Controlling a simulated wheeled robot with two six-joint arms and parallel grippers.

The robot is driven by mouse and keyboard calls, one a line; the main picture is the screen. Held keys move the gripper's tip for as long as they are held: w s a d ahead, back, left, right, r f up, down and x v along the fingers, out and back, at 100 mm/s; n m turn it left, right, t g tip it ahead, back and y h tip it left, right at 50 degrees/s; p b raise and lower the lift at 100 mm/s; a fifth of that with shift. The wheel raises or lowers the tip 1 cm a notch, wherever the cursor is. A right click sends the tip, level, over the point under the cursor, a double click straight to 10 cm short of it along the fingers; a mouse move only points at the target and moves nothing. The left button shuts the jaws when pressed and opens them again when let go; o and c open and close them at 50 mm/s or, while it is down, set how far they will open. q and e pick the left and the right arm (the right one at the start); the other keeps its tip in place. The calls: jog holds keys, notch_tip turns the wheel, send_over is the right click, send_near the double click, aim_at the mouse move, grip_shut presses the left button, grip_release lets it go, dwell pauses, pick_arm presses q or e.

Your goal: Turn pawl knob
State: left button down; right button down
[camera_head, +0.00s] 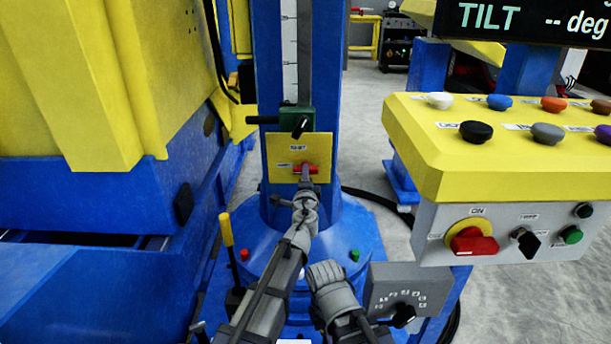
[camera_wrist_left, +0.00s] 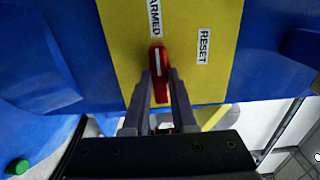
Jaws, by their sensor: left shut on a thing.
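The red pawl knob (camera_head: 301,168) sits on a yellow plate (camera_head: 322,146) on the blue column. It also shows in the left wrist view (camera_wrist_left: 158,58), where its white line points up toward the ARMED label (camera_wrist_left: 155,18). The RESET label (camera_wrist_left: 203,46) is to its right there. My left gripper (camera_head: 306,180) is at the knob, and in the left wrist view its two fingers (camera_wrist_left: 162,88) are closed on either side of the knob's lower part. The fingers cover part of the knob.
A green block with a black knob (camera_head: 300,125) is just above the plate. A yellow and grey control panel (camera_head: 440,150) with several buttons juts out at the right. A yellow-handled lever (camera_head: 226,230) stands at lower left. Large yellow and blue machinery (camera_head: 90,200) fills the left.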

pick_arm(q)
jog(key=shift+m, duration=0.4)
jog(key=m, duration=1.3)
dwell(0.4)
jog(key=shift+s, duration=0.1)
dwell(0.5)
jog(key=c, duration=0.7)
grip_release()
